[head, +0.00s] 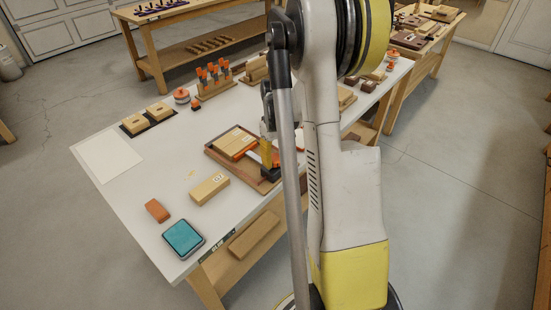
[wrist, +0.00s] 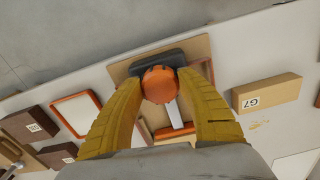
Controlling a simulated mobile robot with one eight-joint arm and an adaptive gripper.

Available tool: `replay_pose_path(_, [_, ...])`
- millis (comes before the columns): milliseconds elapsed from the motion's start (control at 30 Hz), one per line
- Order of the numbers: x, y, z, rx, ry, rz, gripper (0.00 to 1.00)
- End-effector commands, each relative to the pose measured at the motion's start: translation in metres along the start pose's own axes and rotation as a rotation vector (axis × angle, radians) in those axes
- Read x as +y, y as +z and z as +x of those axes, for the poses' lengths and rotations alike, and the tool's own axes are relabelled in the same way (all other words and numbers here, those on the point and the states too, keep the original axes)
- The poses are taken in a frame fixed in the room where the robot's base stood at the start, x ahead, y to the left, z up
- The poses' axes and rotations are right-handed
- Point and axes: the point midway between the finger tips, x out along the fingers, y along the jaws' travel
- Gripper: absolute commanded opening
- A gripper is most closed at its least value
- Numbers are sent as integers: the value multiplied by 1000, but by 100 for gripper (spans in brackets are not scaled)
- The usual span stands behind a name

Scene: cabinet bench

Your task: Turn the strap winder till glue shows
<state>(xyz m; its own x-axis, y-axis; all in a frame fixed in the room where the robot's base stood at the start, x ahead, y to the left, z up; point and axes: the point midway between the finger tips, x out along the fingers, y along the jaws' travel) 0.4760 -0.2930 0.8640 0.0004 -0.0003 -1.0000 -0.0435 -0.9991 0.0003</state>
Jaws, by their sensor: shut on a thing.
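The strap winder shows in the wrist view as a round orange knob (wrist: 159,84) on a dark grey block (wrist: 128,67). My gripper (wrist: 160,88) has its two yellow fingers on either side of the knob, shut on it. A pale strap (wrist: 172,114) runs from the knob toward an orange bar (wrist: 175,132). In the head view my gripper (head: 266,150) is over the brown board (head: 220,154), partly hidden by my arm. I cannot make out any glue at the joint.
A wooden block marked G7 (head: 209,190), an orange-brown block (head: 157,210) and a teal-topped box (head: 183,238) stand on the white table (head: 135,205) near the front. Orange-handled clamps in a rack (head: 213,78) stand behind. A white sheet (head: 106,158) lies at left.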

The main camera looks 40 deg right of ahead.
Motion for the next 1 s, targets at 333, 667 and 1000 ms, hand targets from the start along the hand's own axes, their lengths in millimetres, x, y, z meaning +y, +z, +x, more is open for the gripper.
replay_pose_path(333, [0, 0, 0, -1, 0, -3, 67])
replay_pose_path(667, [0, 0, -10, 0, 0, -4, 67])
replay_pose_path(1000, [0, 0, -82, -1, 0, -3, 67])
